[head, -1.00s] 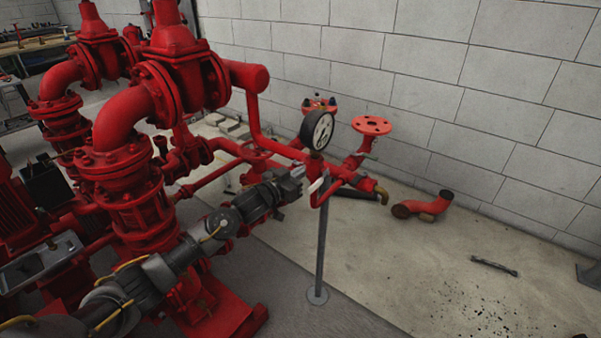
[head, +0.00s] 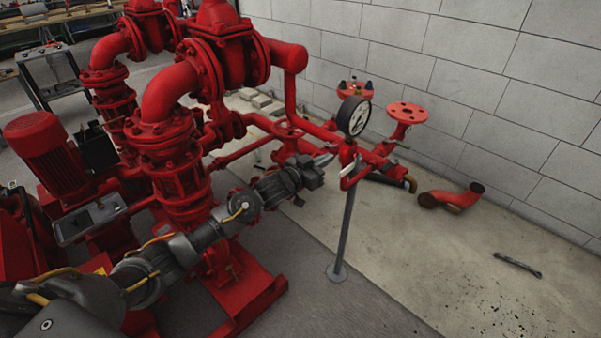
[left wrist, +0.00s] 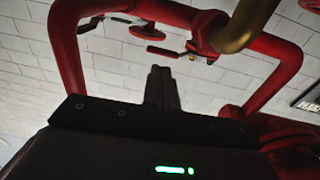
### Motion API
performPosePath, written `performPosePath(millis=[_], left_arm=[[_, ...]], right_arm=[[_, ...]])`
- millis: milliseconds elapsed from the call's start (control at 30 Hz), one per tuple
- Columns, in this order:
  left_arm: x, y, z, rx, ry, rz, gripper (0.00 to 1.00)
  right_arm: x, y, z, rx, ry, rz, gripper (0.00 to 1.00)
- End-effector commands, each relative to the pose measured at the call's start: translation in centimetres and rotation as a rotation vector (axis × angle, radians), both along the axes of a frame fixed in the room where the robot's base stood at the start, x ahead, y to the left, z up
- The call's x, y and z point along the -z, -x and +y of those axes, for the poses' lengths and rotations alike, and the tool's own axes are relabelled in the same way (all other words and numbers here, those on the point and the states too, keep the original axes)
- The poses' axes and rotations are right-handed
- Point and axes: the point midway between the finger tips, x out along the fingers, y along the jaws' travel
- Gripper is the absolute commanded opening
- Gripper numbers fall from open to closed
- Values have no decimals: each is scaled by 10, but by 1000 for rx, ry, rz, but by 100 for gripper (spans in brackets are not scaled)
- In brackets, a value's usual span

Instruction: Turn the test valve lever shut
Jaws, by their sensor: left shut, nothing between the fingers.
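My left gripper (head: 322,160) is shut and empty, beside the red test pipework (head: 362,158), just left of the gauge post. In the left wrist view its closed fingers (left wrist: 162,86) point into the space framed by red pipes. A small lever with a red grip (left wrist: 163,52) shows beyond the fingertips, apart from them, near a brass pipe end (left wrist: 243,25). I cannot tell for sure whether it is the test valve lever. In the head view a small pale part (head: 349,169) sits on the pipework right of the fingertips. My right gripper is out of view.
A pressure gauge (head: 354,116) stands over the pipework, on a grey post (head: 346,230). Red pumps and pipes (head: 175,150) crowd the left. A block wall (head: 470,80) is behind. A loose red elbow (head: 452,197) lies on the floor, which is mostly clear at right.

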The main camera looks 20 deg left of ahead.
Motion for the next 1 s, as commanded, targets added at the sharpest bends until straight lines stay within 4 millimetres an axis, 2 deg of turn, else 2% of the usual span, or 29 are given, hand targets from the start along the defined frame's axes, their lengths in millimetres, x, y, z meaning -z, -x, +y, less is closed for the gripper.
performPosePath(millis=[33,100,300,400,633,967,1000], left_arm=[[3,15,6,2,-2,2,0],[3,31,11,4,-2,1,0],[3,66,20,12,-1,3,0],[3,77,25,10,-2,4,0],[2,88,31,9,-1,3,0],[2,88,31,8,-54,-26,0],[11,84,37,-7,-102,-31,0]], right_arm=[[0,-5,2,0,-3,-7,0],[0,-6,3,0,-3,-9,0],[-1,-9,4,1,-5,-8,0],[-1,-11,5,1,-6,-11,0],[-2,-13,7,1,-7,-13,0],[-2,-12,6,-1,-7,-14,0],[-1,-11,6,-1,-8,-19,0]])
